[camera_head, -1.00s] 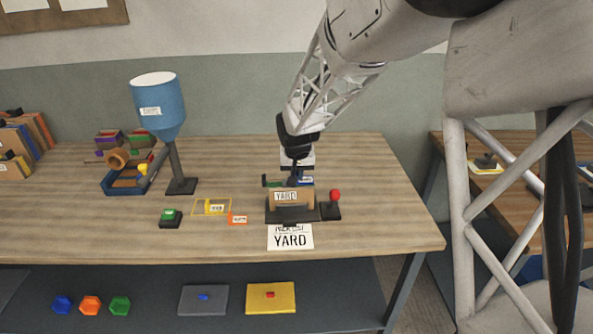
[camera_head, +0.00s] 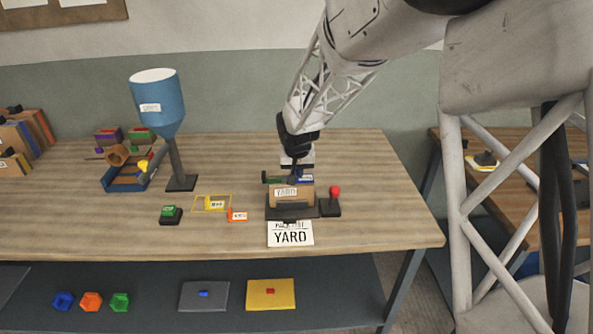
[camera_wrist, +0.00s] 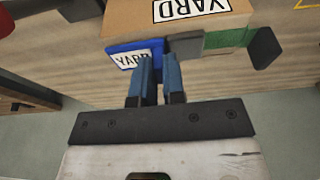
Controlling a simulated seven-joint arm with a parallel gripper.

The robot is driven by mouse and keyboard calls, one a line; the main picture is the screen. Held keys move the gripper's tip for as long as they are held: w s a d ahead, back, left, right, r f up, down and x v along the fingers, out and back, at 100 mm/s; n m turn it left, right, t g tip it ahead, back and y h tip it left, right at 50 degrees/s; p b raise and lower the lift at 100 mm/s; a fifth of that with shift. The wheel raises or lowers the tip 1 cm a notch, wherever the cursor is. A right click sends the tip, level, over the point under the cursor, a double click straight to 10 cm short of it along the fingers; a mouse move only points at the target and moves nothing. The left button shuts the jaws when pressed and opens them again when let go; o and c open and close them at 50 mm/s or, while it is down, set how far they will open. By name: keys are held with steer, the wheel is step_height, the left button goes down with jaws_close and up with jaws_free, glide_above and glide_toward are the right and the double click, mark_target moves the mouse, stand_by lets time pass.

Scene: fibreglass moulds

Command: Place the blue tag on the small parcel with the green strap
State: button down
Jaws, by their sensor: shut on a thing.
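The small cardboard parcel (camera_head: 291,197) stands on a dark stand, with a white YARD label on its front. Its green strap (camera_wrist: 228,38) shows beside a grey piece in the wrist view. The blue tag (camera_wrist: 121,48), with a white YARD label, is at the parcel's edge in the wrist view; it also shows as a small blue patch in the head view (camera_head: 306,179). My gripper (camera_wrist: 155,58) is shut on the blue tag, with its fingers covering part of it. I cannot tell whether the tag touches the parcel.
A red-knobbed lever (camera_head: 335,192) stands right of the parcel. A YARD sign (camera_head: 290,233) is in front. Yellow (camera_head: 215,204) and orange (camera_head: 237,215) tags and a green button (camera_head: 171,213) lie left. A blue hopper (camera_head: 158,105) stands further left.

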steer(key=shift+f, duration=0.2)
steer(key=c, duration=1.1)
jaws_free()
steer(key=shift+r, duration=0.1)
steer(key=v, duration=0.7)
steer(key=shift+s+r, duration=0.1)
steer(key=shift+r, duration=0.15)
